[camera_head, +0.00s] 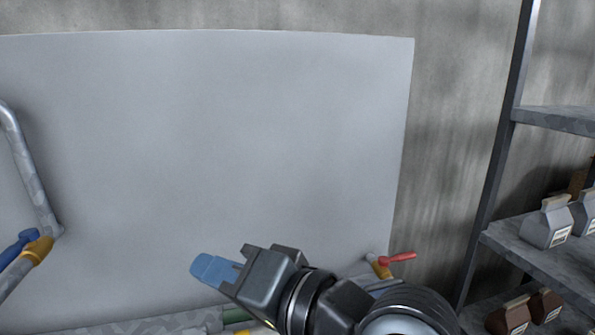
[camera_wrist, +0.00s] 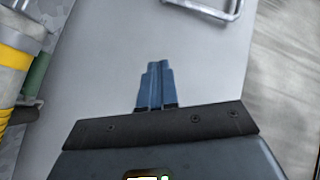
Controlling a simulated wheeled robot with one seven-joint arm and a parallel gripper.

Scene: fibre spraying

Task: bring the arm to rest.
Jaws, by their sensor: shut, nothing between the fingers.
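My gripper (camera_head: 203,270) has blue fingers and reaches out at the lower middle of the head view, pointing left. In the wrist view its two blue fingers (camera_wrist: 154,82) lie side by side, shut with nothing between them. My dark arm comes in from the lower right of the head view. Behind the fingers is a large pale grey panel (camera_head: 230,140) on the wall. I cannot tell how far the fingers are from the panel.
A metal shelf (camera_head: 540,250) with several cartons (camera_head: 548,222) stands at the right. A yellow-banded pipe (camera_wrist: 12,72) is at the wrist view's left.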

